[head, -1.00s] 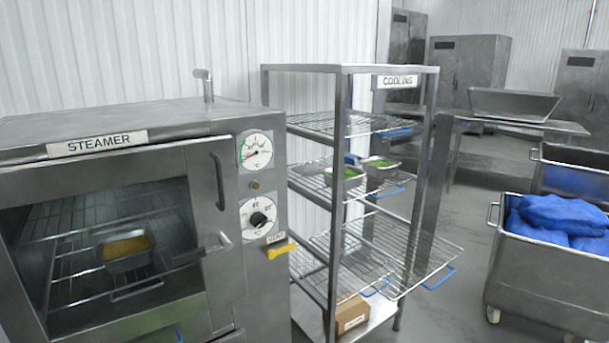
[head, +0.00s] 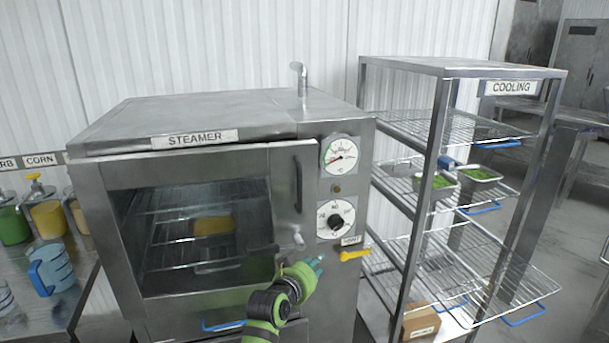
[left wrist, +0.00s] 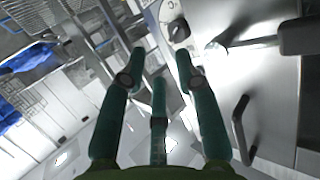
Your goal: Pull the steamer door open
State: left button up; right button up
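The steamer (head: 230,110) stands left of centre in the head view. Its windowed door (head: 280,175) looks shut or nearly so; I cannot tell if it is slightly ajar. A dark vertical handle (head: 299,185) is on the door's right side, and a pale lever tip (head: 298,238) shows below it. The handle also shows in the left wrist view (left wrist: 240,128), with the silver lever (left wrist: 245,43) above it. My left gripper (head: 316,266) is just below and right of the lever. Its green fingers are spread and empty in the wrist view (left wrist: 160,60). My right gripper is out of view.
A yellow pan (head: 213,226) sits on a rack inside the steamer. The cooling rack (head: 437,150) stands close on the right, with pans of green food (head: 436,186). A counter with jars (head: 47,214) and a blue-handled jug (head: 55,268) is on the left.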

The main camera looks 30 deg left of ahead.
aim_at(301, 186)
pick_arm(q)
jog(key=s+a+r+t+y+p, duration=0.1)
jog(key=s+a+r+t, duration=0.1)
jog(key=r, duration=0.7)
jog(key=s+a+r+t+y, duration=0.1)
jog(key=a+r, duration=0.1)
jog(key=r, duration=0.8)
jog(key=shift+n, duration=0.4)
jog(key=p+x, duration=0.3)
jog(key=x, duration=0.4)
jog(key=shift+f, duration=0.1)
grip_shut()
